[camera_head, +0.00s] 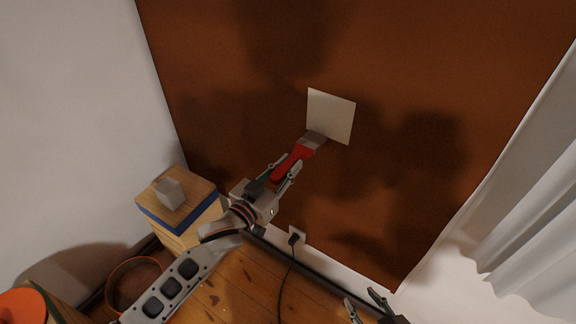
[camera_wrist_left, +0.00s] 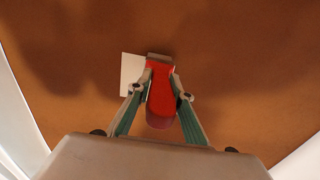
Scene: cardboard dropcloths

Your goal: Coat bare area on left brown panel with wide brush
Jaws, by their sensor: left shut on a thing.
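The brown panel (camera_head: 240,100) covers the wall, and a pale, roughly square bare area (camera_head: 331,115) shows on it. My left gripper (camera_head: 287,170) is shut on the red handle of the wide brush (camera_head: 299,155). The brush head lies over or just in front of the bare area's lower left edge; I cannot tell whether it touches. In the left wrist view, the gripper (camera_wrist_left: 158,88) grips the red brush (camera_wrist_left: 160,100), and the bare area (camera_wrist_left: 131,75) shows left of the brush head. My right gripper (camera_head: 364,303) is at the bottom edge, its fingers apart and empty.
A wooden box (camera_head: 200,212) with a blue band and a grey block (camera_head: 169,192) on top stands at lower left. A wall socket with a black cable (camera_head: 284,280) is below the panel. White curtains (camera_head: 530,220) hang at right. An orange round object (camera_head: 22,306) is at bottom left.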

